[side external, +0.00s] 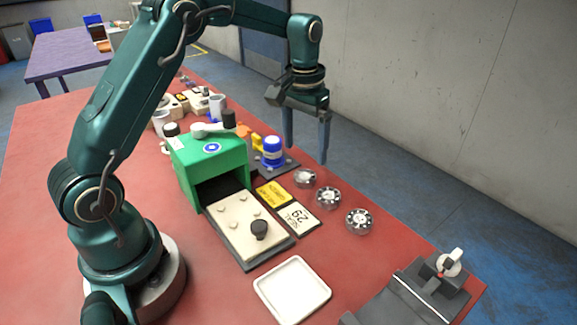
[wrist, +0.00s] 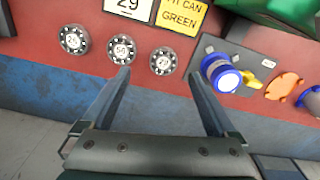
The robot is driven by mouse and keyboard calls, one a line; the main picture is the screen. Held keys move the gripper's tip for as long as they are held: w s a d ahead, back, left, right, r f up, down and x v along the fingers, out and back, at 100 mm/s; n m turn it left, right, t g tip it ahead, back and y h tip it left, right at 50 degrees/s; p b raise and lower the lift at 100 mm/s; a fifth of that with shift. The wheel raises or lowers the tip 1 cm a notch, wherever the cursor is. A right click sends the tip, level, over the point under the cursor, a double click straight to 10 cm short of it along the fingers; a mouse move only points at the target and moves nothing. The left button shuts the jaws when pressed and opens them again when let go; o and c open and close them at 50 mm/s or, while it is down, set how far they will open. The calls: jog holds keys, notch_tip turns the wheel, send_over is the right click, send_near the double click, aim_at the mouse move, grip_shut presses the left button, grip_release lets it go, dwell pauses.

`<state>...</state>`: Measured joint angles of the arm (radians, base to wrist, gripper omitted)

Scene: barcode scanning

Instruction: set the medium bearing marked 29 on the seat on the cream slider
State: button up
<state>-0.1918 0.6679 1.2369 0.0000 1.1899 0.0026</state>
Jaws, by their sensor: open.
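Three round bearings with clear rims lie in a row on the red table. In the wrist view the right one (wrist: 163,61) seems to read 29, the middle one (wrist: 122,50) seems to read 50, and the left one (wrist: 73,39) seems to read 26; the small print is hard to read. The right one is the farthest bearing (side external: 304,177) in the side view. My gripper (side external: 306,152) is open and empty, pointing down above the row's far end. The cream slider (side external: 236,222) sticks out of the green housing, with several small studs and a dark knob; I cannot tell which part is the seat.
A white card (side external: 299,217) marked 29 and a yellow card (side external: 272,193) lie between slider and bearings. The green housing (side external: 210,165) and a blue-capped post (side external: 272,150) stand nearby. A white tray (side external: 292,290) and a grey fixture (side external: 425,290) are at the front.

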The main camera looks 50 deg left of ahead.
jog(key=s+d+r+m+t, duration=0.1)
jog(key=s+d+r+t, duration=0.1)
jog(key=s, duration=0.7)
jog(key=s+d+r+m+t, duration=0.1)
jog(key=s+d+r, duration=0.3)
jog(key=s, duration=0.6)
jog(key=shift+s+d+r+t, duration=0.2)
jog(key=shift+d+r+t, duration=0.2)
jog(key=shift+r+t, duration=0.5)
jog(key=shift+o, duration=0.5)
jog(key=shift+s+d+f, duration=0.1)
jog(key=shift+s+f, duration=0.15)
jog(key=shift+s, duration=0.2)
jog(key=shift+w, duration=0.1)
